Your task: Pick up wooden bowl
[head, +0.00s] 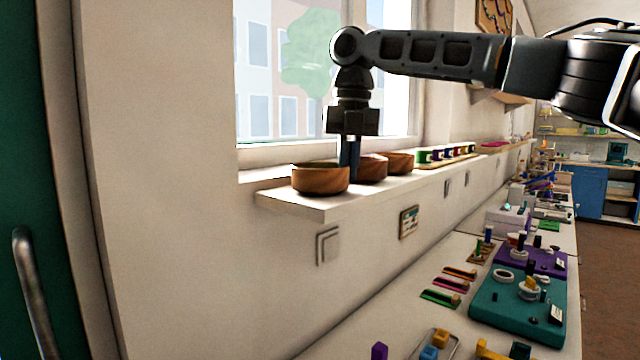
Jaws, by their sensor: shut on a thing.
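Several wooden bowls stand in a row on the white window sill. The nearest wooden bowl (320,181) is at the left end. A second bowl (373,168) stands just behind it to the right, and a third bowl (400,162) is farther along. My gripper (349,160) points straight down over the sill, its blue fingers at the right rim of the nearest bowl. It is shut on that bowl's rim. The fingertips are partly hidden, and the nearest bowl looks upright and at sill level.
Small coloured cups (446,154) stand on a tray farther along the sill. The window is close behind my gripper. Below, a long white table holds a teal board (515,312), a purple board (538,262) and small coloured pieces.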

